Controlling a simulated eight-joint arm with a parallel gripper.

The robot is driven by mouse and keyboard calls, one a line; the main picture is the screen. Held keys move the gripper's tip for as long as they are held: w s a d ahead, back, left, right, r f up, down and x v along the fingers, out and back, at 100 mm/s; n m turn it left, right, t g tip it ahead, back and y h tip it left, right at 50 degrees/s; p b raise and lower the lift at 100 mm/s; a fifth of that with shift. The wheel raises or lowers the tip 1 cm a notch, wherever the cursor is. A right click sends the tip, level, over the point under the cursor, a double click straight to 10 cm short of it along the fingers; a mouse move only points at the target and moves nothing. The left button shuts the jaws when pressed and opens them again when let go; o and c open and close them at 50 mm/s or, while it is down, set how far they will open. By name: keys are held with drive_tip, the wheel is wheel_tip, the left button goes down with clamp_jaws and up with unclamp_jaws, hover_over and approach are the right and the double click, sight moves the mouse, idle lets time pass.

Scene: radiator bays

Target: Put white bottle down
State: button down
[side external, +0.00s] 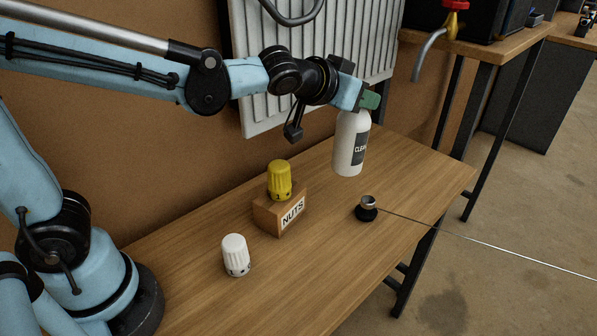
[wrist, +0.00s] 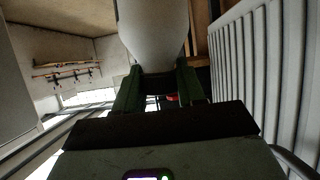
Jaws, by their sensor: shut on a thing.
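The white bottle (side external: 350,146) hangs upright from my gripper (side external: 369,100) in the side view, with a dark label on its side. My gripper is shut on the bottle's top end. The bottle's base appears to be above the wooden table (side external: 330,240), near its back right part. In the wrist view the white bottle (wrist: 155,30) fills the top middle, between the two green fingers of my gripper (wrist: 160,85). The bottle's top is partly hidden by the fingers.
A box marked NUTS (side external: 283,212) carries a yellow knob (side external: 279,180). A white knob (side external: 236,255) stands in front. A small black and metal piece (side external: 367,208) with a thin rod stands near the right edge. A white radiator (side external: 300,60) is behind.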

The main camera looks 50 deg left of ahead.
drive_tip(key=shift+s+d+r, duration=0.3)
drive_tip(key=shift+s+d, duration=0.15)
drive_tip(key=shift+d, duration=0.15)
drive_tip(key=s+d+f+m+h, duration=0.2)
drive_tip(key=s+d+f, duration=0.1)
drive_tip(key=s+d, duration=0.65)
wheel_tip(320, 180, down, 8)
drive_tip(key=s+a, duration=0.1)
drive_tip(key=s, duration=0.1)
drive_tip(key=shift+s+a+r+h, duration=0.15)
drive_tip(key=shift+a+h, duration=0.15)
drive_tip(key=shift+a, duration=0.1)
drive_tip(key=c, duration=0.7)
unclamp_jaws()
drive_tip(key=shift+o, duration=0.2)
